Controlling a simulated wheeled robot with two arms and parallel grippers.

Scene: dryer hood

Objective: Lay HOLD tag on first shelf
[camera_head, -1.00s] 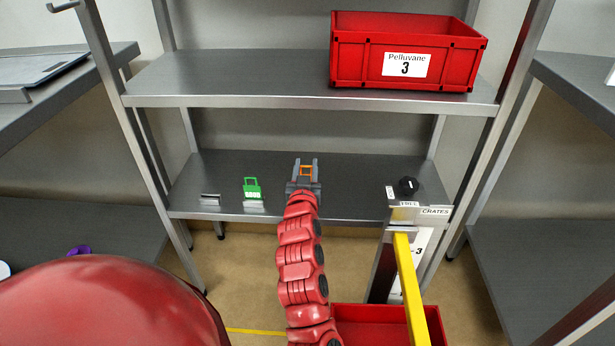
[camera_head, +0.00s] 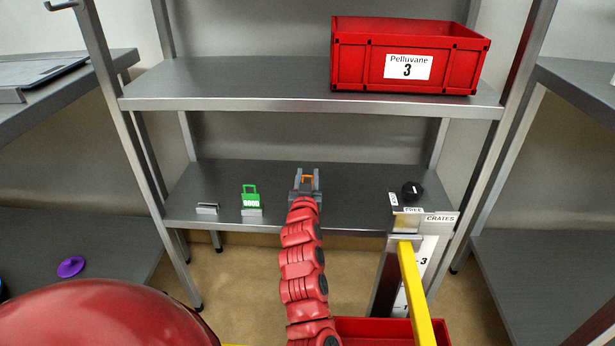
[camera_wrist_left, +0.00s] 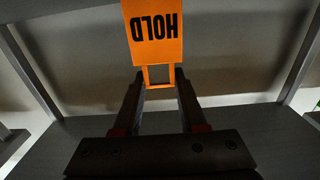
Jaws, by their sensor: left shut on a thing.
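My left gripper (camera_head: 307,181) is shut on the orange HOLD tag (camera_wrist_left: 155,38). In the left wrist view the fingers (camera_wrist_left: 160,92) pinch the tag's open frame end, and its HOLD lettering appears upside down. In the head view only a small orange part of the tag (camera_head: 307,179) shows between the fingers. The gripper is over the lower visible shelf (camera_head: 345,205), near its middle. I cannot tell whether the tag touches the shelf. My right gripper is not in view.
A green padlock-shaped tag (camera_head: 250,198) stands left of the gripper, beside a small metal holder (camera_head: 207,208). A black knob (camera_head: 412,190) is at right, near a CRATES sign (camera_head: 440,218). A red Pelluvane 3 crate (camera_head: 405,55) sits on the shelf above. A yellow bar (camera_head: 415,290) rises at right.

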